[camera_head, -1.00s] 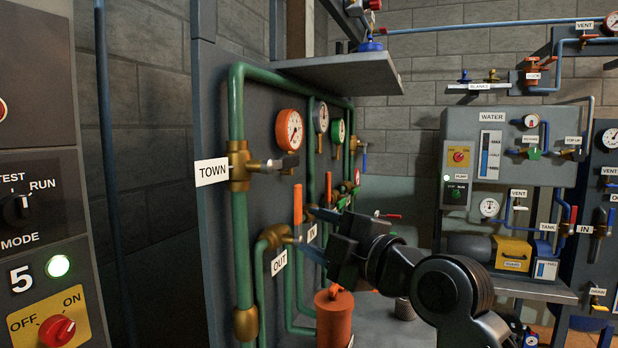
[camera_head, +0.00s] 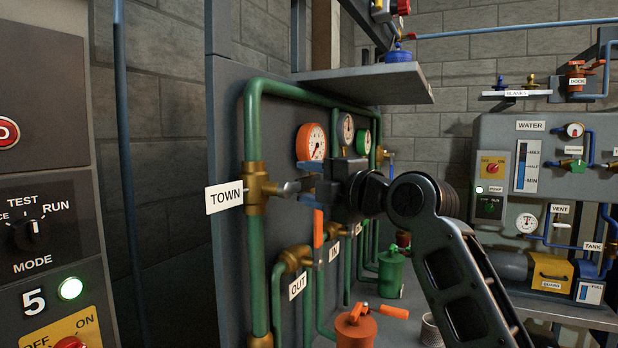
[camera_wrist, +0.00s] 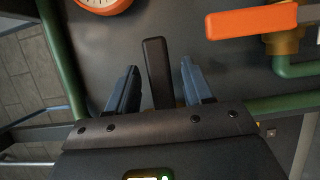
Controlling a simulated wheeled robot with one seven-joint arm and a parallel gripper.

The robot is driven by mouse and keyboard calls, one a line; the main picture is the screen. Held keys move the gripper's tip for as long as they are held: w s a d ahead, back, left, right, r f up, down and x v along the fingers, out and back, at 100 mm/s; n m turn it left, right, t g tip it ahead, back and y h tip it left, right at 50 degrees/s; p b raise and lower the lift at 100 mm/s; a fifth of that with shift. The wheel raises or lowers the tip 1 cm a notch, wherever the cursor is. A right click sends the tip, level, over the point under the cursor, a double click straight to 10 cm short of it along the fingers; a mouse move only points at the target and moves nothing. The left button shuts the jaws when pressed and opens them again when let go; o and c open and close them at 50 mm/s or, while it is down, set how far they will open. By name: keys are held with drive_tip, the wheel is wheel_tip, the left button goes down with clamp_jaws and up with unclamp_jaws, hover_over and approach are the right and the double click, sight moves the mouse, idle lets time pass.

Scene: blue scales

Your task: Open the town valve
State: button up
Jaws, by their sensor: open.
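The town valve (camera_head: 257,188) is a brass fitting on the green pipe, beside a white TOWN sign (camera_head: 224,197). Its stem and lever point right toward my gripper (camera_head: 316,178). In the wrist view, a dark lever (camera_wrist: 156,75), apparently the town valve's, stands between the two blue-grey fingers of my gripper (camera_wrist: 160,67). The fingers are open, with a gap visible on each side of the lever. In the head view my gripper hides the lever's end.
An orange gauge (camera_head: 311,142) is just above my gripper. An orange lever (camera_head: 318,228) of the OUT valve (camera_head: 297,259) is just below; it also shows in the wrist view (camera_wrist: 252,22). A grey shelf (camera_head: 365,82) overhangs above. Orange (camera_head: 355,331) and green (camera_head: 391,272) canisters stand below.

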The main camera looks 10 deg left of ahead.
drive_tip(key=shift+w+a, duration=0.2)
drive_tip(key=shift+a, duration=0.1)
drive_tip(key=shift+c, duration=0.5)
clamp_jaws()
